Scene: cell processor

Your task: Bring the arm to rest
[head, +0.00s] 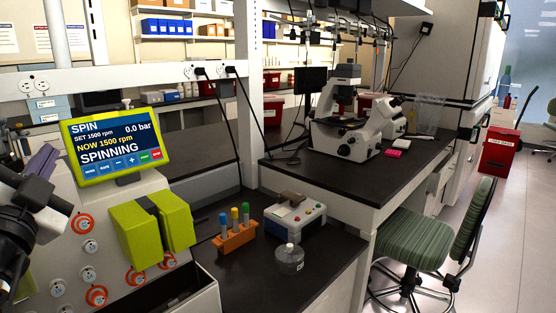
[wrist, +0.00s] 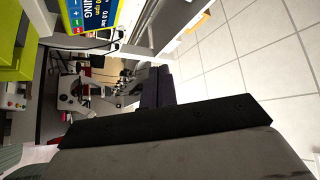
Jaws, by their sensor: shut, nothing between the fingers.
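My gripper (head: 41,161) is at the far left of the head view, with dark purple fingers pointing up beside the screen. In the wrist view its fingers (wrist: 158,87) are together with nothing between them. The cell processor (head: 85,255) is a pale machine with orange and white round ports on its front. Its green-framed screen (head: 115,140) reads SPINNING, 1500 rpm and 0.0 bar. A green two-part block (head: 152,226) sits on its front. My gripper seems apart from the machine; the wrist view shows open space and floor around it.
An orange rack (head: 234,238) with several capped tubes, a clear jar (head: 289,258) and a small device with buttons (head: 295,216) stand on the dark bench. A microscope (head: 348,120) stands behind. A green chair (head: 430,240) is at right, beside free floor.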

